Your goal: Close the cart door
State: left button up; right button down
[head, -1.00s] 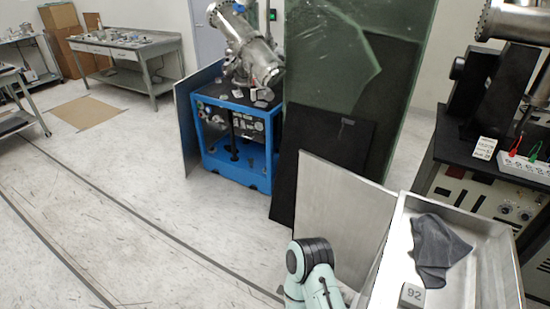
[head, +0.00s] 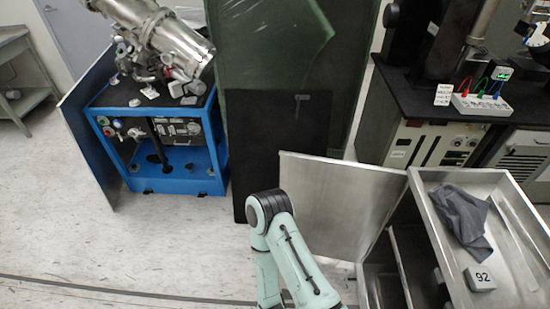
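The metal cart (head: 421,188) stands at the lower right, with a shallow tray top. Its flat grey door (head: 335,200) stands wide open, swung out to the left from the cart's front left edge. The cart's inside shows as a dark opening with a shelf below the tray. One of my arms, pale green with a black joint, rises from the bottom centre in front of the door's lower left part. Whether it touches the door I cannot tell. Neither gripper shows in the head view.
On the cart top lie a dark cloth (head: 462,222) and a block marked 92 (head: 481,280). A blue equipment cart (head: 175,180) with metal vacuum parts stands at the left. A black panel (head: 280,135) stands behind the door. The floor (head: 90,245) at lower left is clear.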

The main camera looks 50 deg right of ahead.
aim_at(339, 207)
jog(key=i+z, duration=0.35)
jog(key=i+j+z, duration=0.15)
jog(key=i+z, duration=0.2)
jog(key=i+j+z, duration=0.35)
jog(key=i, duration=0.15)
jog(key=i+z, duration=0.2)
jog(key=z, duration=0.25)
jog(key=i+j+z, duration=0.15)
jog(key=z, duration=0.35)
jog(key=i+j+z, duration=0.2)
jog(key=z, duration=0.25)
